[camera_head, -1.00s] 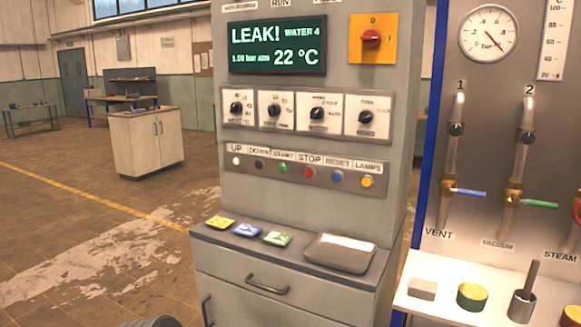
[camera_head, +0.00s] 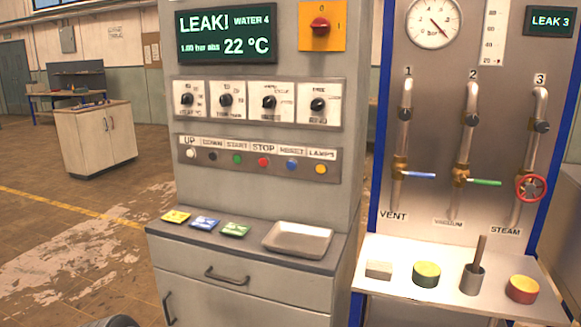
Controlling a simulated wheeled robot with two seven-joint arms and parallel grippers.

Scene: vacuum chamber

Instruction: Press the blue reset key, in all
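The blue reset key (camera_head: 291,165) is a small round button under the RESET label, in the button row (camera_head: 256,172) on the grey control cabinet. The yellow LAMPS key (camera_head: 321,169) is to its right and the red STOP key (camera_head: 263,162) to its left. The screen (camera_head: 225,34) above reads "LEAK!", "WATER 4", "1.00 bar abs" and "22 °C". Neither gripper shows in the head view. A dark rounded shape at the bottom left edge is too cut off to name.
The cabinet's ledge holds a metal tray (camera_head: 298,239) and yellow, blue and green cards (camera_head: 205,223). To the right, a valve panel (camera_head: 440,215) stands above a white shelf (camera_head: 392,284) with several small items. Floor is open on the left.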

